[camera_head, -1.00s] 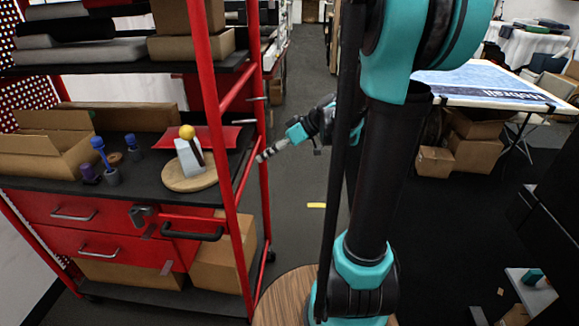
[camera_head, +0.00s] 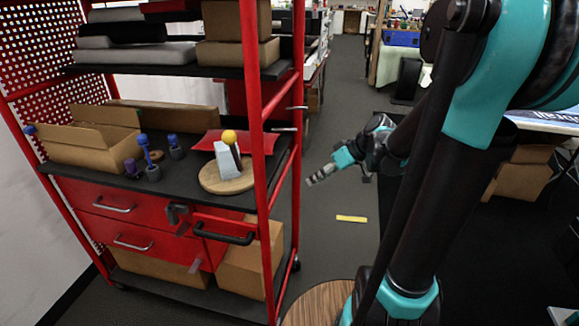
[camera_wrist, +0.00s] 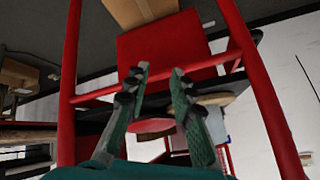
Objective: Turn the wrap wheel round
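A round wooden disc (camera_head: 224,184) lies on the black shelf of the red cart, near its right end. A pale grey wedge-shaped block (camera_head: 226,161) stands on it, with a black lever ending in a yellow ball (camera_head: 229,136). I take this to be the wrap wheel. My gripper (camera_head: 313,180) is outside the cart, to the right of its front red post and apart from the disc. In the wrist view, its two green fingers (camera_wrist: 160,74) are spread with nothing between them. Red rails and a pale rounded edge (camera_wrist: 215,99) show beyond them.
The red cart's post (camera_head: 256,130) stands between my gripper and the disc. Blue-topped pegs (camera_head: 148,160), an open cardboard box (camera_head: 85,150) and a red sheet (camera_head: 215,140) share the shelf.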

